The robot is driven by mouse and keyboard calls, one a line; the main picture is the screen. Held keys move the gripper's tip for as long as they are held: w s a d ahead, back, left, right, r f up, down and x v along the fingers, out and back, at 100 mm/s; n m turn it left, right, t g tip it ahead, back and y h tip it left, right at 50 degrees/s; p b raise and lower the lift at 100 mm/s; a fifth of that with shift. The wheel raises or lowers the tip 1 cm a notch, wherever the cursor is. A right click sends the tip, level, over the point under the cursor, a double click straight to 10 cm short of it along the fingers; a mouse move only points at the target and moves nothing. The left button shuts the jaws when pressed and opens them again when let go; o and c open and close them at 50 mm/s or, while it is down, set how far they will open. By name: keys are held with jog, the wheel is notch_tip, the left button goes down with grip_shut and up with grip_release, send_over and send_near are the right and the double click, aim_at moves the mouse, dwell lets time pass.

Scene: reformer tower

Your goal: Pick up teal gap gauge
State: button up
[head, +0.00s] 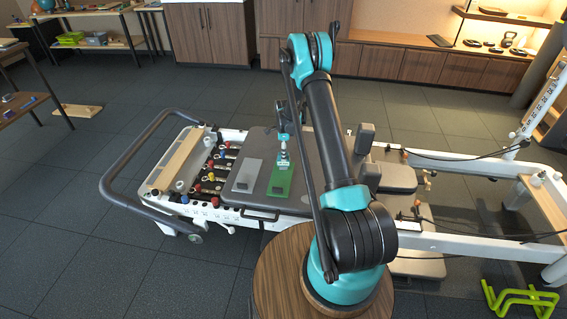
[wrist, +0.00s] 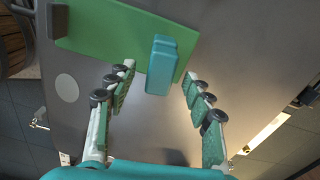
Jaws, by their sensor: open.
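The teal gap gauge (wrist: 160,65) is a small stepped block in the wrist view. It lies at the near edge of a flat green board (wrist: 100,28), partly overhanging the grey surface in the picture. My gripper (wrist: 158,88) is open, with its green-padded fingers on the left and right of the gauge's near end; a gap shows on both sides and nothing is held. In the head view my gripper (head: 283,158) points down over the green board (head: 281,184). I cannot make out the gauge there.
The boards lie on the reformer's dark carriage (head: 317,198). A grey board (head: 247,176) lies left of the green one. Upright shoulder blocks (head: 363,138) stand to the right. A grey push bar (head: 140,152) and coloured springs (head: 215,172) are at the left.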

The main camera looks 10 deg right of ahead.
notch_tip(320, 180, down, 5)
jog(key=shift+a+f, duration=0.1)
jog(key=shift+a, duration=0.05)
grip_shut()
dwell(0.4)
